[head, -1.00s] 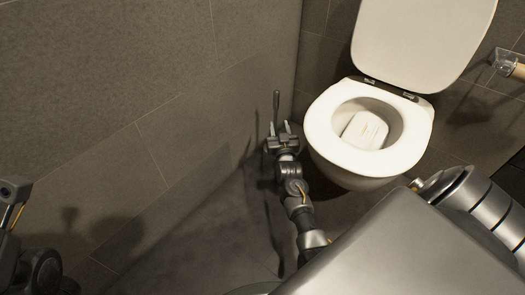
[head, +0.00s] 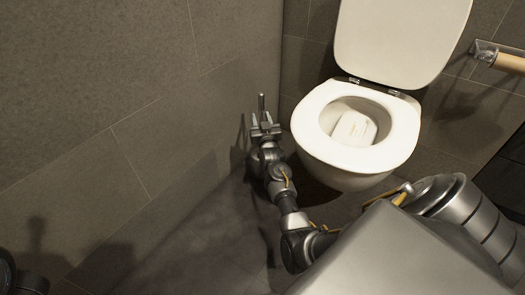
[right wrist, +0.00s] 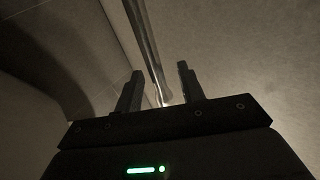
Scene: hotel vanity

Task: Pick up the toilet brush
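The toilet brush shows as a thin upright grey handle (head: 262,102) beside the toilet's left side in the head view. Its lower part is hidden behind my right gripper (head: 264,119). In the right wrist view the handle (right wrist: 148,45) runs down from the top edge to the gap between the two fingertips of my right gripper (right wrist: 158,80). The fingers are apart and do not visibly touch it. The handle's exact depth relative to the fingers is hard to tell. My left gripper is not in view; only dark parts of my left arm show at the bottom left.
The white toilet (head: 310,155) with its lid raised stands just right of my right gripper. A grey tiled wall (head: 120,90) is close on the left. A paper roll holder (head: 485,50) is at the upper right. The floor (head: 190,245) at lower left is clear.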

